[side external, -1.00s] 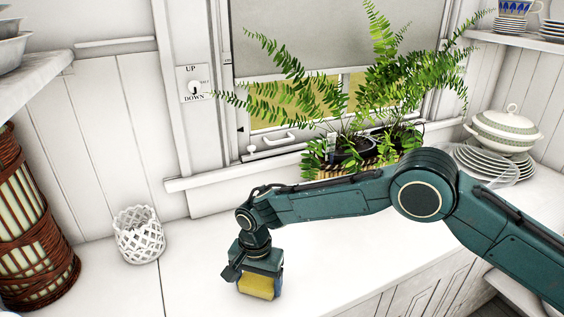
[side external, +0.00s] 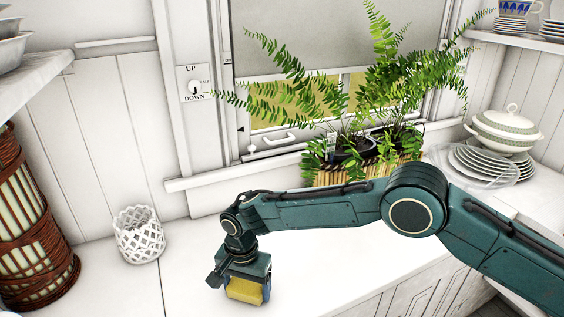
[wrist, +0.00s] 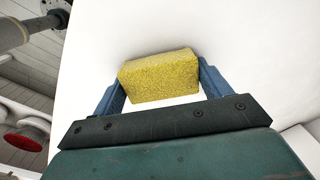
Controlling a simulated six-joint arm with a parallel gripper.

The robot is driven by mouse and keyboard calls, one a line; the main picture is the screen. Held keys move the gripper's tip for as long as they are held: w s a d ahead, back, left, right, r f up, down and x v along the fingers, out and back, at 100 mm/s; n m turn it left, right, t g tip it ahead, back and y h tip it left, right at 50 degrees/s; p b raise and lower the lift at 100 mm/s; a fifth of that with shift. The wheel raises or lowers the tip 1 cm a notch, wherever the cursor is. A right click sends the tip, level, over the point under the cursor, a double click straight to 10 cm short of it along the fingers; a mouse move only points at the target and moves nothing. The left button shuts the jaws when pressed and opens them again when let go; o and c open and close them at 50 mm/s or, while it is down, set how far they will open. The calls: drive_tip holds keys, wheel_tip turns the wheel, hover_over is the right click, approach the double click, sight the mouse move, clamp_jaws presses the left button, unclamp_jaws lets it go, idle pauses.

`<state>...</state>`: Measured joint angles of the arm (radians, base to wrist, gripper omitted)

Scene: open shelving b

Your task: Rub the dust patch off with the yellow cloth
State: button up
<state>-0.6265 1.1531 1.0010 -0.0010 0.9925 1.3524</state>
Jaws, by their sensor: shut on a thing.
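The yellow cloth (side external: 244,290) is a thick, block-shaped pad. My gripper (side external: 247,290) is shut on it, low over the white counter. In the wrist view the cloth (wrist: 159,77) sits between the two blue fingers of my gripper (wrist: 160,84), slightly tilted. Its lower side faces the counter; I cannot tell whether it touches. No dust patch can be made out in either view; my gripper and the cloth hide part of the counter.
A white lattice basket (side external: 139,234) stands to the left on the counter (side external: 330,255). A wicker-wrapped container (side external: 32,230) is at far left. Potted ferns (side external: 350,145) stand by the window. Stacked plates (side external: 485,165) and a lidded tureen (side external: 506,128) are at right. The counter around my gripper is clear.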

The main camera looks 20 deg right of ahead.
sight(246, 285)
drive_tip(key=shift+w+r, duration=0.1)
drive_tip(key=shift+r, duration=2.9)
drive_tip(key=shift+r, duration=1.5)
